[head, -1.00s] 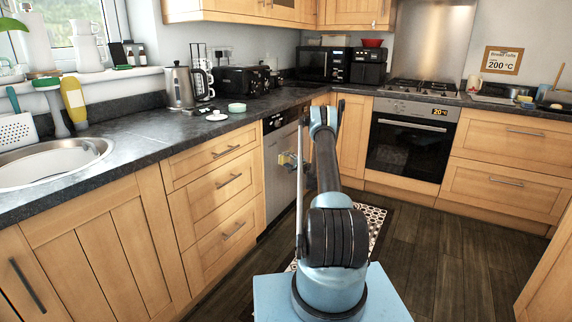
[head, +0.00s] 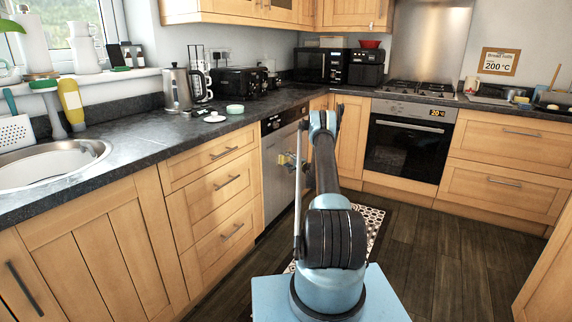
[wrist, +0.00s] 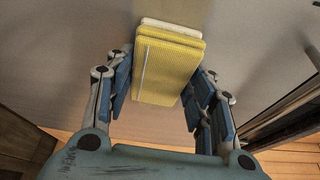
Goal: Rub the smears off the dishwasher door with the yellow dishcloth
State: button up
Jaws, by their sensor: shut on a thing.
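The yellow dishcloth (wrist: 168,68) is a folded, ribbed pad with a pale layer at its far edge. My gripper (wrist: 160,82) is shut on it, with blue-padded fingers on both sides. The dishwasher door (wrist: 65,60) is the grey metal surface in front of the cloth. In the head view the door (head: 278,185) is upright under the counter, and my gripper (head: 291,160) is at its right part with a small bit of yellow showing. I cannot tell whether the cloth touches the door. No smears can be made out clearly; the cloth and my arm hide part of the door.
Wooden drawers (head: 228,182) stand left of the dishwasher and an oven (head: 406,150) to the right. The dark counter (head: 140,145) runs above the door. A patterned mat (head: 374,222) lies on the floor. Wooden floor to the right is clear.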

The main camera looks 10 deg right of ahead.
jog(key=shift+w+d, duration=0.1)
jog(key=shift+w, duration=0.15)
dwell(0.3)
jog(key=shift+w+d, duration=0.6)
jog(key=shift+w, duration=0.1)
jog(key=shift+w+d, duration=0.65)
jog(key=shift+w, duration=0.2)
jog(key=shift+w+d, duration=0.1)
jog(key=shift+w+d, duration=0.45)
jog(key=shift+w, duration=0.3)
jog(key=shift+w+d, duration=0.7)
jog(key=shift+w, duration=0.05)
jog(key=shift+c, duration=0.4)
